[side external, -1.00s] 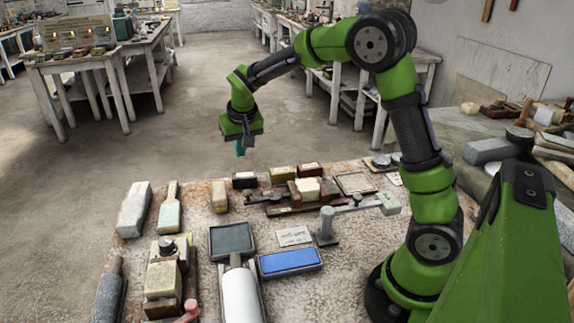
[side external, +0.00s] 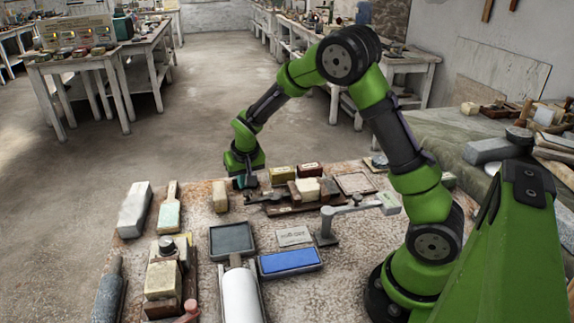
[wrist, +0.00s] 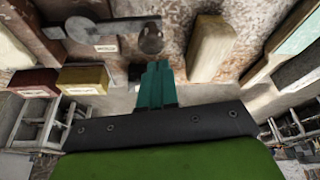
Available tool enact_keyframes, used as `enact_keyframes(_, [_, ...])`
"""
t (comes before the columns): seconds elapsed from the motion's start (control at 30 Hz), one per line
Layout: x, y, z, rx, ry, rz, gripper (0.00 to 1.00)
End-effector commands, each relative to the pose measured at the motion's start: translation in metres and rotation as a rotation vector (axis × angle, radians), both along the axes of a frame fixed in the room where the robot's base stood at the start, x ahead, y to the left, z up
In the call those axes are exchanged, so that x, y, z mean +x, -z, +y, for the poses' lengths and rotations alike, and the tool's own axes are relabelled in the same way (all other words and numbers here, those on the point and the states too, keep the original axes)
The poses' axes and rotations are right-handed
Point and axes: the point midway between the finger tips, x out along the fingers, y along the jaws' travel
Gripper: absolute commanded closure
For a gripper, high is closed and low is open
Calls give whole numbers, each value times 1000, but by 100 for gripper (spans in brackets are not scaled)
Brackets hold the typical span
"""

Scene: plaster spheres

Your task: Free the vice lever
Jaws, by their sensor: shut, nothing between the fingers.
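The vice (side external: 290,203), a dark metal and wood tool with a pale block in it, lies at the back middle of the table in the side view. A grey bar (wrist: 105,29) with a dark round end (wrist: 151,39) shows at the top of the wrist view; I cannot tell for sure that it is the vice lever. My gripper (side external: 240,184) is low at the table's back edge, left of the vice. Its teal fingers (wrist: 155,85) are shut and empty, apart from the round end in the wrist view. The gripper hides the small dark block there.
A yellow-topped block (side external: 282,174) and a red one (side external: 309,170) stand behind the vice. A wooden block (side external: 220,196) stands left of my gripper. A blue pad (side external: 290,261), a dark tray (side external: 231,239) and a grey stand with an arm (side external: 327,232) are nearer.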

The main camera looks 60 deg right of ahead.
Motion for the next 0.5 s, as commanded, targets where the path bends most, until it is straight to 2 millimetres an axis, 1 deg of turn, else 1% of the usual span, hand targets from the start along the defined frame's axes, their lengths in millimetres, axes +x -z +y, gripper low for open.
enact_keyframes(0.13, [-5, 0, 3, -1, -1, -1, 100])
enact_keyframes(0.5, [-6, 1, 3, -1, -3, -1, 100])
